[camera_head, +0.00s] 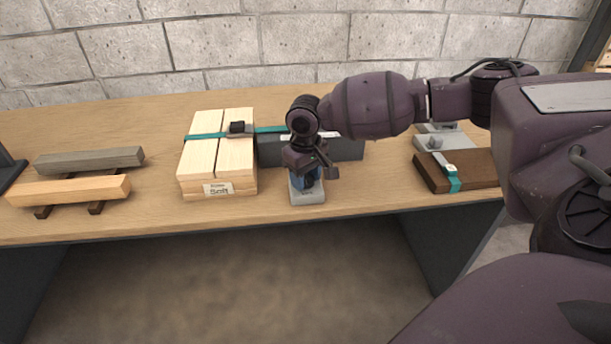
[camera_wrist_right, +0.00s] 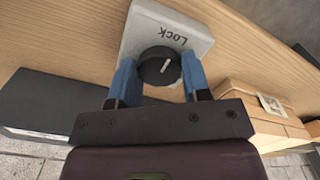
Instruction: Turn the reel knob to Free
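The reel knob is a round black knob (camera_wrist_right: 160,66) with a white pointer mark, on a pale grey block (camera_wrist_right: 140,25) marked "LOCK". In the wrist view the white mark points roughly toward that word. In the head view the grey block (camera_head: 308,196) sits near the table's front edge, and my gripper hides the knob. My right gripper (camera_wrist_right: 159,72) points down at it, with one blue finger on each side of the knob. The fingertips are very close to the knob's sides; I cannot tell whether they press on it. No "Free" marking is visible. My left gripper is not in view.
A strapped wooden stack (camera_head: 218,160) stands left of the block, with a dark grey box (camera_head: 345,149) behind it. A brown board (camera_head: 474,172) with a teal strap lies to the right. Two bars (camera_head: 70,188) rest on the left. The table (camera_head: 160,215) has bare wood between these.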

